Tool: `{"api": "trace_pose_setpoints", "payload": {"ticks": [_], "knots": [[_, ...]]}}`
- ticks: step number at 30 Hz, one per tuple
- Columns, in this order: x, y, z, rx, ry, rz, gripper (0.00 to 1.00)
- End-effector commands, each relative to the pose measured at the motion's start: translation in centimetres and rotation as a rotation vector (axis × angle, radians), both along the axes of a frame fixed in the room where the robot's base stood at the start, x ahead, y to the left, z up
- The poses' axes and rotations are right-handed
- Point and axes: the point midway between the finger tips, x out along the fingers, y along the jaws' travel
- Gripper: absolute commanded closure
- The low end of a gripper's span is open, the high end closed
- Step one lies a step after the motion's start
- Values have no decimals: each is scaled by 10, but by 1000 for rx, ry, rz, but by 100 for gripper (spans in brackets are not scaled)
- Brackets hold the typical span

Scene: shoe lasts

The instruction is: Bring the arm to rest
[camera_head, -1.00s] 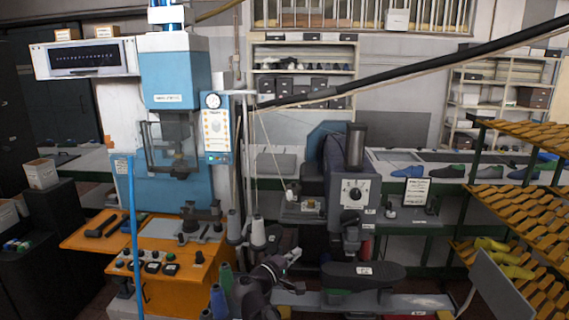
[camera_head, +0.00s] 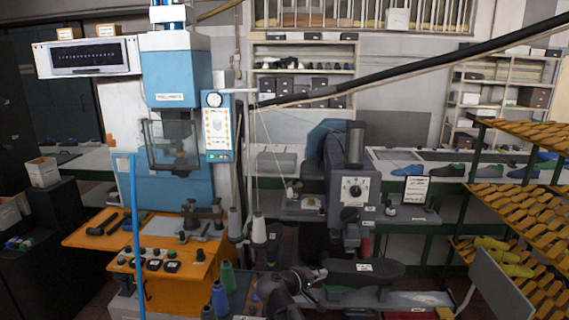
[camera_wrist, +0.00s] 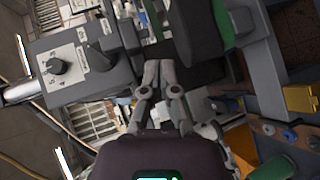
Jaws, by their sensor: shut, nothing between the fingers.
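My gripper (camera_wrist: 158,76) shows in the wrist view, its two grey fingers together and empty. In the head view my arm is low at the bottom centre, in front of the grey sewing machine (camera_head: 353,190).
A blue press (camera_head: 177,75) on an orange base (camera_head: 190,270) stands at left. Thread cones (camera_head: 258,228) stand beside my arm. A dark padded arm (camera_head: 365,268) is just right of it. Racks of orange lasts (camera_head: 520,200) are at right.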

Motion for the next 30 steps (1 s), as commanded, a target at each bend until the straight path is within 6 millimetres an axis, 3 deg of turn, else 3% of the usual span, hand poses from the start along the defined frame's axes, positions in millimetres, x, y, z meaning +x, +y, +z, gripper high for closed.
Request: {"api": "trace_pose_setpoints", "payload": {"ticks": [6,13,21,30], "knots": [[-27,-42,-45,229,108,-135,100],[-60,-67,-88,488,222,-269,100],[-99,-77,-124,800,348,-402,100],[-131,-70,-140,1093,456,-492,100]]}}
